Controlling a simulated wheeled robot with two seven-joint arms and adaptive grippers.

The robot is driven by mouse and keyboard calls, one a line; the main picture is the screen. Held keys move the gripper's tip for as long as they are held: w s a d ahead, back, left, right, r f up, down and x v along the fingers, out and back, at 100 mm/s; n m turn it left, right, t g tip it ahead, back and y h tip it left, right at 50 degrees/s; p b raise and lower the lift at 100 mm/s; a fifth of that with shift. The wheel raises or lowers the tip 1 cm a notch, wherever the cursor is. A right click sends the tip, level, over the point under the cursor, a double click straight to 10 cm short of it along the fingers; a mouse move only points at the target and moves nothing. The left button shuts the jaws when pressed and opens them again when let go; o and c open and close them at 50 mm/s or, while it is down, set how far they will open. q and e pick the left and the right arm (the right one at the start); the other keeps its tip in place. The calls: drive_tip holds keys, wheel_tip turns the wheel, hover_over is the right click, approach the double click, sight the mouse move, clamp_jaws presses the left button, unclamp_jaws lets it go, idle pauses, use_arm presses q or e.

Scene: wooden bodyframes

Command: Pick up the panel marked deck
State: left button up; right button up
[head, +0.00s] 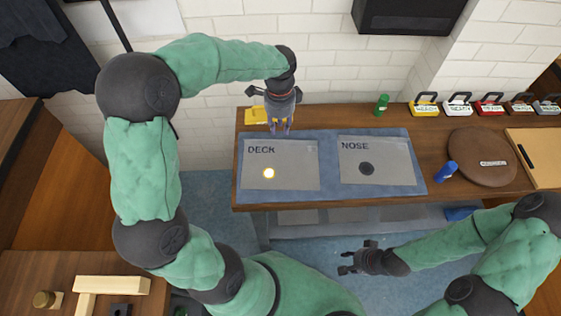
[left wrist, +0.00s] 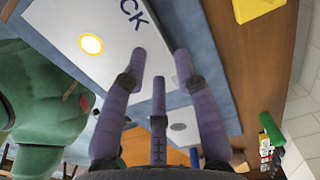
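The deck panel (head: 295,170) is a flat grey sheet with the word DECK and a bright round spot. It lies on a blue mat (head: 329,190) on the wooden bench. My left gripper (head: 281,130) points down over the panel's back edge, with its purple fingers spread and nothing between them. In the left wrist view the panel (left wrist: 120,75) lies beyond the open fingers (left wrist: 160,65), its letters partly cut off. I cannot tell whether the fingertips touch it. My right gripper (head: 346,263) is open and empty in front of the bench, low and away from the panel.
The nose panel (head: 385,160), with a dark round spot, lies to the right on the same mat. A yellow item (head: 257,116) stands just behind the left gripper. A green bottle (head: 382,103), a blue item (head: 446,171) and a round brown board (head: 481,150) are further right.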

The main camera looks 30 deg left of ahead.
use_arm(q)
drive_tip(key=shift+f, duration=0.95)
drive_tip(key=shift+w+d+f+b, duration=0.1)
drive_tip(key=shift+f+b, duration=0.75)
drive_tip(key=shift+f, duration=0.45)
drive_tip(key=shift+w+f+b, duration=0.1)
drive_tip(key=shift+f+b, duration=0.7)
drive_tip(key=shift+f, duration=0.45)
drive_tip(key=shift+r, duration=0.1)
clamp_jaws()
